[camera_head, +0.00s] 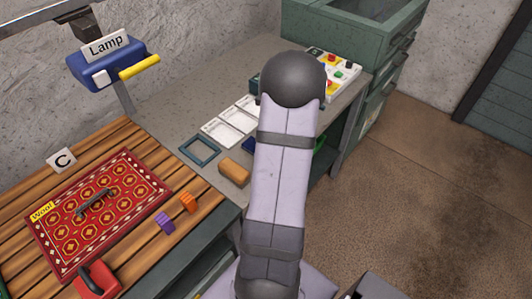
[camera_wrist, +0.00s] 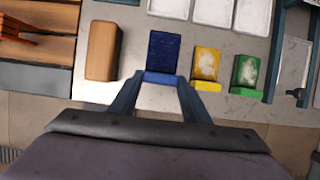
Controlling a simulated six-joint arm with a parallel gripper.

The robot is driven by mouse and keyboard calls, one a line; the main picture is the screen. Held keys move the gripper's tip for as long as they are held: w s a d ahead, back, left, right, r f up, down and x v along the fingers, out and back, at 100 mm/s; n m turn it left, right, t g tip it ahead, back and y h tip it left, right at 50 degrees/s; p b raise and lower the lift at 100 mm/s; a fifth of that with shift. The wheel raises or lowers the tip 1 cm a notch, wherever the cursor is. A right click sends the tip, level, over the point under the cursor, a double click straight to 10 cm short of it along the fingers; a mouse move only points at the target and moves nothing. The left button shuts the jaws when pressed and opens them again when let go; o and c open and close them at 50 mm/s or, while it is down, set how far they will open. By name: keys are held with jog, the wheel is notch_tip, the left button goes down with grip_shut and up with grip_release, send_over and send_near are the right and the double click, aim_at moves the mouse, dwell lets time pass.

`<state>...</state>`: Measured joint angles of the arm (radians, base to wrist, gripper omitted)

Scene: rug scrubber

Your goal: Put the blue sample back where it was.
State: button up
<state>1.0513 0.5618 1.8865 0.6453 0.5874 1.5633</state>
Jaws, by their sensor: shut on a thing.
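In the wrist view, my gripper (camera_wrist: 161,80) is shut on the blue sample (camera_wrist: 164,50), a dark blue block with a lighter blue near edge. One finger is at each side of that near edge. The blue sample is beside a yellow sample (camera_wrist: 206,63) with a pale patch and a green sample (camera_wrist: 245,72) with a pale patch. Whether the blue sample touches the grey surface cannot be told. In the head view, my arm hides the gripper and most of the samples; a small bit of blue (camera_head: 249,145) shows at its left edge.
A tan wooden block (camera_wrist: 102,50) stands close left of the blue sample. White trays (camera_head: 222,132) and an empty dark frame (camera_head: 199,150) lie on the grey bench. A button panel (camera_head: 342,77) is at the back.

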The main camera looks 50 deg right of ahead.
jog(key=shift+f, duration=1.85)
jog(key=shift+f, duration=0.2)
jog(key=o, duration=1)
jog(key=shift+o, duration=0.2)
jog(key=shift+r, duration=0.1)
jog(key=shift+s+r, duration=0.1)
jog(key=shift+r, duration=0.3)
jog(key=v, duration=1.1)
jog(key=shift+r+b, duration=0.2)
jog(key=shift+b, duration=0.15)
